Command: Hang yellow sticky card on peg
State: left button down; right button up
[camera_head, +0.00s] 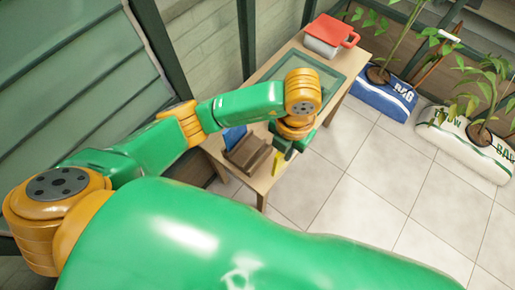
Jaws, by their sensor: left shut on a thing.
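My left gripper (291,150) is over the near end of the wooden table, pointing down, with its wrist hiding much of it. It is shut on the yellow sticky card (278,162), of which a small narrow piece shows below the fingers. The card is just right of a brown wooden block-like object (248,153) on the table. I cannot make out the peg in this view. My right gripper does not show.
The wooden table (213,147) also carries a green-rimmed tray (335,84) and a red and white container (330,33) farther back. A blue item (234,136) stands beside the brown object. Blue (385,95) and white (462,143) planted bags lie on the tiled floor at right.

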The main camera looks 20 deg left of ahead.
pick_arm(q)
jog(key=w+a+f, duration=0.1)
jog(key=a+f, duration=0.1)
jog(key=f, duration=0.1)
jog(key=w+a+f, duration=0.1)
jog(key=a+f, duration=0.2)
jog(key=w+a+f, duration=0.1)
jog(key=a+f, duration=0.2)
jog(key=f, duration=0.1)
jog(key=shift+w+a, duration=0.15)
jog(key=shift+w, duration=0.15)
jog(key=shift+f+b, duration=0.35)
jog(key=shift+b, duration=0.05)
jog(key=c, duration=0.9)
grip_release()
jog(key=r, duration=0.7)
jog(key=shift+w+b, duration=0.2)
jog(key=shift+b, duration=0.2)
